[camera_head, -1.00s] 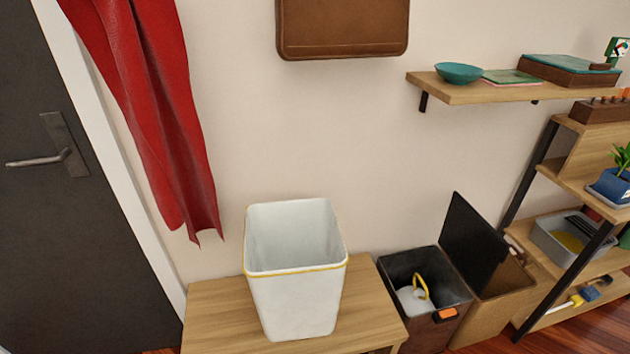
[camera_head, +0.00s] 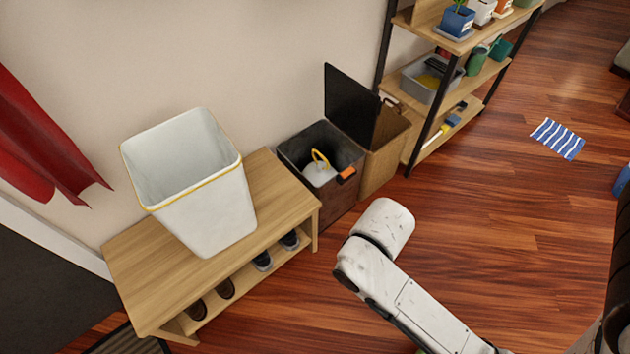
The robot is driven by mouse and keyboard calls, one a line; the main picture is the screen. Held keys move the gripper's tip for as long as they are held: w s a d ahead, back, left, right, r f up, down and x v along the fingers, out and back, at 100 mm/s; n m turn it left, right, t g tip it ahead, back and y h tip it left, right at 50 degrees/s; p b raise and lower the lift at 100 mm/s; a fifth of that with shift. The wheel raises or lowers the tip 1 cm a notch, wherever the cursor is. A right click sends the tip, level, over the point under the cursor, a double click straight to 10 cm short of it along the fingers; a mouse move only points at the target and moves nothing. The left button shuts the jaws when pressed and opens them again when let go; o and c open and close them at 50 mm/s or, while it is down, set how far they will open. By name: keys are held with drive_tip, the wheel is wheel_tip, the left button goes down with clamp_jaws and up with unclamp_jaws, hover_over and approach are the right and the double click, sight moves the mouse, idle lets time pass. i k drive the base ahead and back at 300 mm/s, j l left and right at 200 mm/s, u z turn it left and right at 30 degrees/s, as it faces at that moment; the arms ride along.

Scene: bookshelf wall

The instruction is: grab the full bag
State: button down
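A white bag (camera_head: 318,175) with a yellow loop (camera_head: 320,158) on top sits low inside a dark open box (camera_head: 345,152) on the floor. The box walls hide its lower part. The black lid (camera_head: 350,103) stands up at the back, and an orange piece is on the box's front rim. My white arm reaches in from the lower right, with a rounded joint to the right of and nearer than the box. My gripper is not in view.
A white bin (camera_head: 212,215) with a yellow line along its rim stands on a wooden bench (camera_head: 135,255) left of the box. Shoes sit on its lower shelf. A tan box (camera_head: 385,150) and a shelf rack (camera_head: 440,120) stand right of it. The wooden floor at right is mostly clear.

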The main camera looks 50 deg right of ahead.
sight(318, 172)
drive_tip(key=i+l+z, duration=0.25)
drive_tip(key=i, duration=0.25)
drive_tip(key=i+l+z, duration=0.25)
drive_tip(key=i, duration=0.3)
